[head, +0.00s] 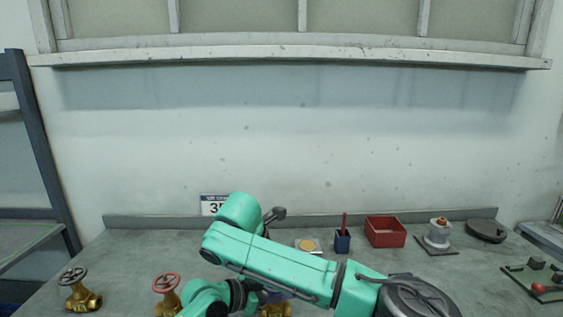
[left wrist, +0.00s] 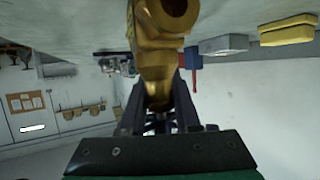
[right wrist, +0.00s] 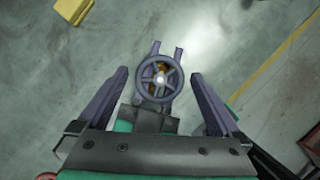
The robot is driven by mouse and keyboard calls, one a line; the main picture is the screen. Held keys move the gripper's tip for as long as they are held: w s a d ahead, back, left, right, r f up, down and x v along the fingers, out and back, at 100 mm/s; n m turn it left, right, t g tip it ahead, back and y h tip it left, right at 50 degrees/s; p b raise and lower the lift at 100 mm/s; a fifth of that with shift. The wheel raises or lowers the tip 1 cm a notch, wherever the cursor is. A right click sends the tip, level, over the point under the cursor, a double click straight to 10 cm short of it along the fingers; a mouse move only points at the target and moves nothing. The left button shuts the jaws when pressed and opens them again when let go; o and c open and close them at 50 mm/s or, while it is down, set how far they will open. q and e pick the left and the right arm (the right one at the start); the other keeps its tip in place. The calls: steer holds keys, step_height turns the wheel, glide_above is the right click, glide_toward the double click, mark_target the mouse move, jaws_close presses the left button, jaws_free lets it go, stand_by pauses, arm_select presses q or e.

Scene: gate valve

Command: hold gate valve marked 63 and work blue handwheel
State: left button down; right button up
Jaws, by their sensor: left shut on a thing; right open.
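A brass gate valve (left wrist: 160,50) fills the upper middle of the left wrist view. My left gripper (left wrist: 160,92) is shut on its body. In the right wrist view a blue-violet spoked handwheel (right wrist: 159,79) with brass under it lies between the spread fingers of my open right gripper (right wrist: 161,74), apart from both. The tips of another gripper's fingers show just beyond the wheel. In the head view my arm hides most of this; a bit of brass (head: 275,311) shows below it. The marking 63 cannot be read in any view.
On the bench (head: 130,250) stand a black-wheeled valve (head: 80,291) and a red-wheeled valve (head: 167,294) at left. A board (head: 535,283) lies at far right.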

steer(key=n, duration=0.1)
steer(key=n+t+y, duration=0.1)
steer(key=n, duration=0.1)
steer(key=shift+d+r+n, duration=0.1)
steer(key=shift+d+n, duration=0.1)
steer(key=shift+n, duration=0.1)
arm_select(q)
steer(key=shift+r, duration=0.1)
arm_select(e)
steer(key=shift+s+a+r+n+y, duration=0.15)
steer(key=shift+s+r+n+y, duration=0.15)
steer(key=shift+n, duration=0.5)
steer(key=w+v, duration=0.1)
steer(key=v, duration=1)
steer(key=w+d+r+m+t+y, duration=0.1)
steer(key=w+d+r+t, duration=0.1)
steer(key=w+r+t, duration=0.2)
steer(key=w+d+r+m+t+y, duration=0.1)
steer(key=w+r+t, duration=0.3)
steer(key=w+r, duration=0.5)
steer(key=w+d+m, duration=0.1)
steer(key=w, duration=0.6)
steer(key=shift+w+r, duration=0.3)
steer(key=shift+r, duration=0.05)
